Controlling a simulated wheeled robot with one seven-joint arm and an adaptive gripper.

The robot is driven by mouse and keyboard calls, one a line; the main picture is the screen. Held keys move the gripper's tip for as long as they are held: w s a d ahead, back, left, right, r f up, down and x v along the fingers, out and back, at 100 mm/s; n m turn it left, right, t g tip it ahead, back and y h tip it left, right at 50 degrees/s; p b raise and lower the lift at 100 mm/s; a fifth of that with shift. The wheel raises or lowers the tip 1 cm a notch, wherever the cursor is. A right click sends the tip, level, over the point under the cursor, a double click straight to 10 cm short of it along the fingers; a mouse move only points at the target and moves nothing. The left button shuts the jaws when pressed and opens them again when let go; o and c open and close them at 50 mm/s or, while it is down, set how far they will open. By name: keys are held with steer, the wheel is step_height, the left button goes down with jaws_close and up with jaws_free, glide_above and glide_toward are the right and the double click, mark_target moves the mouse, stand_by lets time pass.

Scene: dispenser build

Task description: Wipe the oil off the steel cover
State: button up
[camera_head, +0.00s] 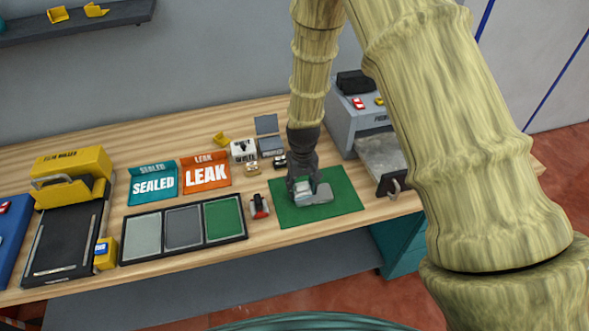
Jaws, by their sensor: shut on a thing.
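My gripper (303,189) points down over the green mat (345,203) and is shut on a small pale thing (303,187), mostly hidden by the fingers; it may be a wipe. A light grey piece (320,195), which looks like the steel cover, lies on the mat right at the fingertips. The held thing overlaps its left part in this view, but I cannot tell if they touch. Oil on the grey piece cannot be made out at this size.
A grey machine (350,124) with an open drawer (385,160) stands right.

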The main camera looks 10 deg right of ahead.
steer(key=shift+a, duration=0.8)
step_height(320, 180, up, 2)
steer(key=shift+w+r+p, duration=0.15)
steer(key=shift+r+p, duration=0.05)
steer(key=shift+p, duration=0.6)
steer(key=shift+r+p, duration=0.55)
steer(key=shift+r, duration=0.25)
steer(key=shift+r+p, duration=1.3)
steer(key=shift+r, duration=0.65)
